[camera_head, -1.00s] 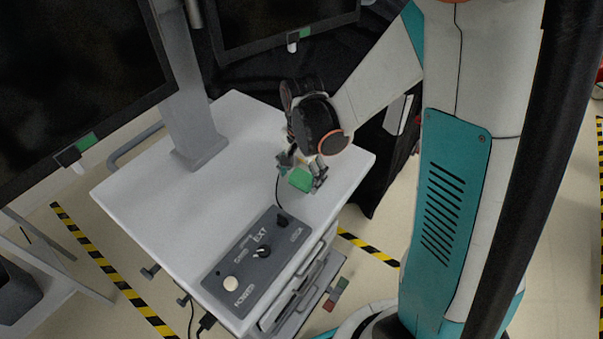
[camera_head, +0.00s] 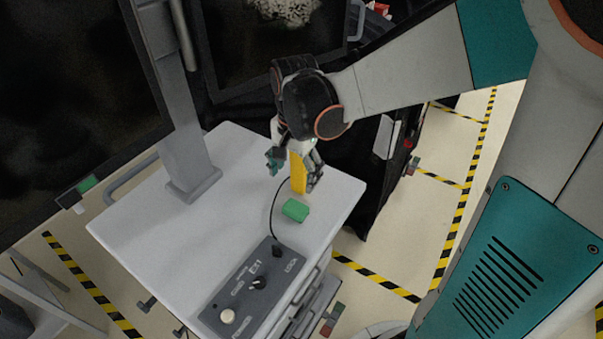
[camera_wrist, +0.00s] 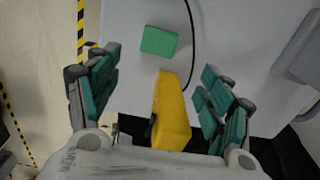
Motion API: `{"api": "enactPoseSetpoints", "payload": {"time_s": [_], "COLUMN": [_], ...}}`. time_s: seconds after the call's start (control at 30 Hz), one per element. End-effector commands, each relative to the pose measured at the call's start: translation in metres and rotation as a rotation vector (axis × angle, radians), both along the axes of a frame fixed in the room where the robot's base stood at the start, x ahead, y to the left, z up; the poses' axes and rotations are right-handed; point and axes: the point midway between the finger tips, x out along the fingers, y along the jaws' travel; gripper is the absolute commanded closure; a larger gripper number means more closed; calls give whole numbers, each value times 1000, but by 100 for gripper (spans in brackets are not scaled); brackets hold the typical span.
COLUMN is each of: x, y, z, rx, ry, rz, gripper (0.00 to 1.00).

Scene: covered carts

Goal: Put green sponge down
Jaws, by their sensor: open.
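The green sponge (camera_head: 295,210) lies flat on the white top of the cart (camera_head: 150,225). It also shows in the wrist view (camera_wrist: 158,42), beyond the fingertips. My gripper (camera_head: 295,170) is open, behind and above the sponge, clear of it. In the wrist view my gripper (camera_wrist: 158,90) has its teal fingers spread wide. A tall yellow block (camera_head: 297,173) is between the fingers, with a gap on each side in the wrist view (camera_wrist: 173,112). I cannot tell whether its base rests on the cart.
A grey control box (camera_head: 252,288) with knobs sits at the front of the cart, its black cable running past the sponge. A grey monitor post (camera_head: 180,130) rises at the cart's back left. The left-middle of the top is clear.

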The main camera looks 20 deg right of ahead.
Motion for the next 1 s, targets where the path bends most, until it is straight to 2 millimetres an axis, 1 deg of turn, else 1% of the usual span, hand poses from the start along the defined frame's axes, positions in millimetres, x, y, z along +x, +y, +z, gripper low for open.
{"api": "enactPoseSetpoints", "payload": {"time_s": [0.3,0.5,0.7,1.0], "x": [-35,-58,-81,-112], "y": [-2,-3,-4,-5], "z": [42,63,78,88], "rx": [-26,-68,-130,-247], "ry": [-162,-272,-375,-509], "rz": [249,420,588,816], "gripper": [27,27,27,27]}}
